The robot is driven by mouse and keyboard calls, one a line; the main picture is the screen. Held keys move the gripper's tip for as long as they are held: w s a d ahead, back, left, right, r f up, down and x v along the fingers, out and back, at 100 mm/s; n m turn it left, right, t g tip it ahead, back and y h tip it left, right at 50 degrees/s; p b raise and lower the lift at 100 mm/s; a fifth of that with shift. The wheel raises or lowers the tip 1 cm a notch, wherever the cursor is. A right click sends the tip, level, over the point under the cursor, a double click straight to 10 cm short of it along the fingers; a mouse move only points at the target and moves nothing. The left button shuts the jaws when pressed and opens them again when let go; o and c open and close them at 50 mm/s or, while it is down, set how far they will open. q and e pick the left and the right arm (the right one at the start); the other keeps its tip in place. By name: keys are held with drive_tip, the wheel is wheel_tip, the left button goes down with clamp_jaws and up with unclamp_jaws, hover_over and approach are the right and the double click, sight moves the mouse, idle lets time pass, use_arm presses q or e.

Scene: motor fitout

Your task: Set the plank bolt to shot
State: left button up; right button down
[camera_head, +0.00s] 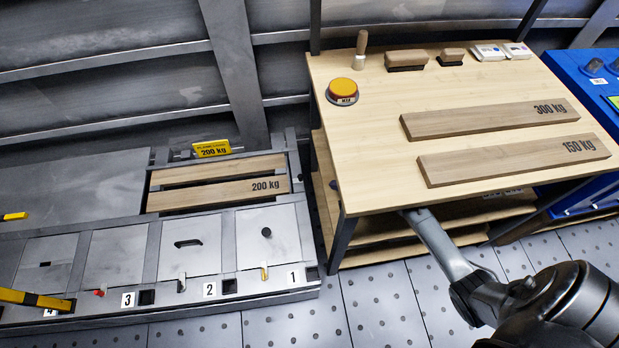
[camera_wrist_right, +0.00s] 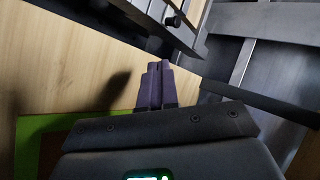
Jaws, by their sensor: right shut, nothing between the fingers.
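The plank (camera_head: 222,191), marked 200 kg, lies in a recess of the grey metal bench, with another wooden strip behind it. My left gripper is out of view.
A wooden table (camera_head: 365,140) carries loose planks marked 300 kg (camera_head: 480,119) and 150 kg (camera_head: 515,160), an orange button (camera_head: 342,88) and brushes. Numbered square plates line the bench front. A yellow bar (camera_head: 35,298) crosses its left end. Perforated floor is clear in front.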

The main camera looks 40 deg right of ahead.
drive_tip(key=shift+w+a+n, duration=0.15)
drive_tip(key=shift+n, duration=0.15)
drive_tip(key=shift+g+y, duration=0.3)
drive_tip(key=shift+a+f, duration=0.1)
drive_tip(key=shift+w+a+f+b, duration=0.1)
drive_tip(key=shift+w+f+b, duration=0.2)
drive_tip(key=shift+f+b, duration=0.15)
drive_tip(key=b, duration=0.6)
approach(298, 179)
wheel_tip(298, 179, down, 3)
drive_tip(key=s, duration=0.2)
drive_tip(key=shift+w+a+r+b, duration=0.1)
drive_tip(key=shift+w+b, duration=0.55)
drive_tip(key=shift+w, duration=0.45)
drive_tip(key=shift+w+a+r+b, duration=0.1)
drive_tip(key=shift+w+b, duration=0.55)
drive_tip(key=shift+w, duration=0.4)
